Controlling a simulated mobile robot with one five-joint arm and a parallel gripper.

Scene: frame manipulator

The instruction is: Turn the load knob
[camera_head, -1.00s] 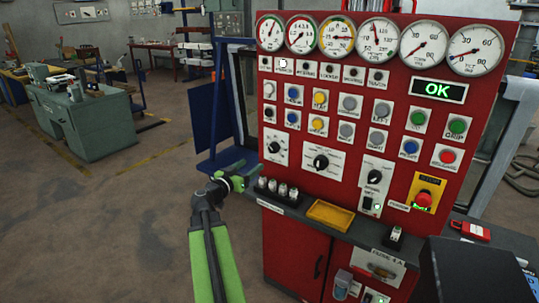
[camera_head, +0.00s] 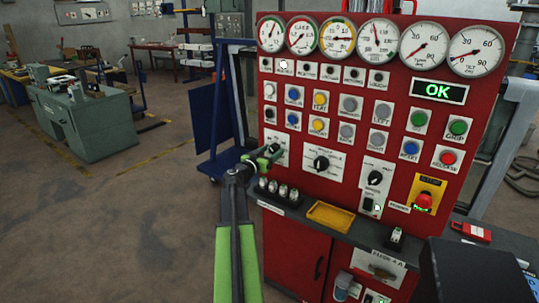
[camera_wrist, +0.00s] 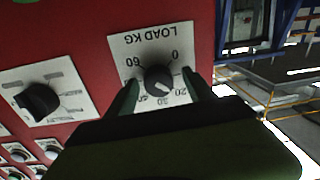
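The load knob (camera_wrist: 158,80) is a black round knob on a white plate marked LOAD KG (camera_wrist: 150,41), upside down in the wrist view. Its pale pointer line slants to the lower right, toward the 20 to 30 marks. My gripper (camera_wrist: 162,90) is open, with one green finger on each side of the knob and a gap to it on both sides. How deep the fingers reach is hard to tell. In the head view my gripper (camera_head: 268,154) is in front of the load plate (camera_head: 281,137) at the panel's left edge and partly covers it.
The red panel (camera_head: 340,190) carries gauges, buttons and a lit OK display (camera_head: 439,90). A second black selector knob (camera_head: 321,163) is to the right of the load plate. Below are a ledge with small upright parts (camera_head: 273,188) and a yellow tray (camera_head: 330,216). Open floor lies left.

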